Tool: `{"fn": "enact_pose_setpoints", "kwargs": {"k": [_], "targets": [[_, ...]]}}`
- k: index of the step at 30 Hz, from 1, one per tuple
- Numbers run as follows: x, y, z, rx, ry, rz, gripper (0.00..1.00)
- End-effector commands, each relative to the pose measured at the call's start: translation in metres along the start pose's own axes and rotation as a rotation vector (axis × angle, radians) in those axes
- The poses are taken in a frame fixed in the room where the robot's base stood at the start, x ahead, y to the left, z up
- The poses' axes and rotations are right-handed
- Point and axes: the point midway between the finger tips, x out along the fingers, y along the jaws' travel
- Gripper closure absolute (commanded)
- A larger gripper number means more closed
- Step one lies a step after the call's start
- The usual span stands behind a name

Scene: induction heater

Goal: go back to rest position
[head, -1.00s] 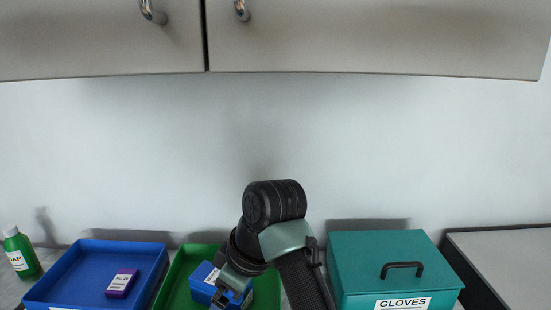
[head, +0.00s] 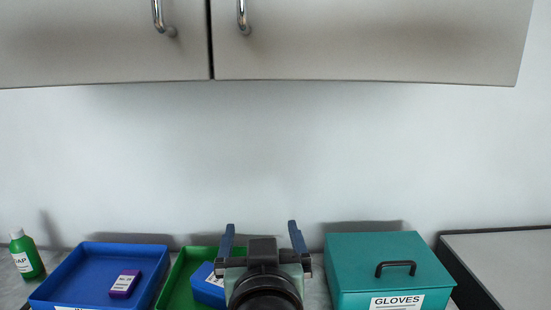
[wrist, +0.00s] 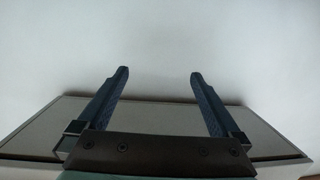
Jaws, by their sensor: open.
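My gripper (head: 262,232) is in the lower middle of the head view, its two dark blue fingers pointing up and spread wide. It is in front of the counter, between the green tray (head: 178,285) and the teal gloves box (head: 385,263). In the wrist view my gripper (wrist: 158,75) is open with nothing between the fingers. Beyond the fingers that view shows the pale wall and a grey panel (wrist: 50,122).
A blue tray (head: 75,275) holds a purple box (head: 124,284). A blue box (head: 208,288) lies in the green tray, partly hidden by my gripper. A green soap bottle (head: 26,256) stands far left. Cabinets (head: 365,40) hang above; the wall between is clear.

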Motion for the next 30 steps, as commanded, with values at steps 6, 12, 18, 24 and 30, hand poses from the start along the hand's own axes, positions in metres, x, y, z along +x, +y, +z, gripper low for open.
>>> {"fn": "enact_pose_setpoints", "kwargs": {"k": [6, 12, 18, 24, 30], "targets": [[-0.035, 0.021, -0.072, 0.030, 0.225, 0.079, 0.00], [-0.073, 0.020, -0.157, 0.018, 0.463, 0.079, 0.00], [-0.138, 0.018, -0.250, 0.006, 0.759, 0.081, 0.00], [-0.183, 0.016, -0.292, -0.002, 0.932, 0.081, 0.00], [-0.188, 0.016, -0.296, -0.003, 0.950, 0.081, 0.00]]}}
